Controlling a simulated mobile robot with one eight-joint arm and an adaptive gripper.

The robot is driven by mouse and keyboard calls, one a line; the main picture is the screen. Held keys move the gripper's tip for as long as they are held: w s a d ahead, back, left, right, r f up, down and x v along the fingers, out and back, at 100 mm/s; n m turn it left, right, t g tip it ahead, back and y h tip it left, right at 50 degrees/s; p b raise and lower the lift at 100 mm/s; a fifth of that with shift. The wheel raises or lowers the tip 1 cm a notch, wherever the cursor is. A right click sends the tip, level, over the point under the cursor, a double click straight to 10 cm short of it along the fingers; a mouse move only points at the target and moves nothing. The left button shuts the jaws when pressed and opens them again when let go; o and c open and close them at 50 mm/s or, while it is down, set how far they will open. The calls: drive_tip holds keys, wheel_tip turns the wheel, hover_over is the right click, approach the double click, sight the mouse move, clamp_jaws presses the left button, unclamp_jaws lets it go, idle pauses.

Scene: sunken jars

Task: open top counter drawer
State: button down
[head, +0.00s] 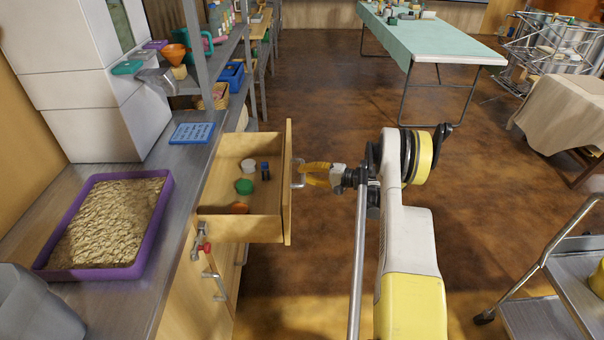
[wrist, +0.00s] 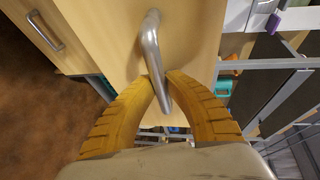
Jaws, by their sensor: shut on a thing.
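The top counter drawer (head: 268,228) is pulled well out from under the metal counter in the head view. Its inside shows a green item, a white item, a small dark blue item and an orange item. My gripper (head: 303,174) is at the drawer's front, with its yellow fingers at the metal handle. In the wrist view my gripper (wrist: 160,85) has its two ribbed fingers closed around the curved handle (wrist: 152,50) on the wooden drawer front (wrist: 110,35).
A purple tray (head: 42,268) of grainy stuff and a blue card (head: 192,133) lie on the counter (head: 190,185). A lower handle (head: 215,285) is below the drawer. A metal cart (head: 560,270) stands at the right. The brown floor between is open.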

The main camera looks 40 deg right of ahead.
drive_tip(key=c, duration=1.4)
unclamp_jaws()
drive_tip(key=v, duration=1.2)
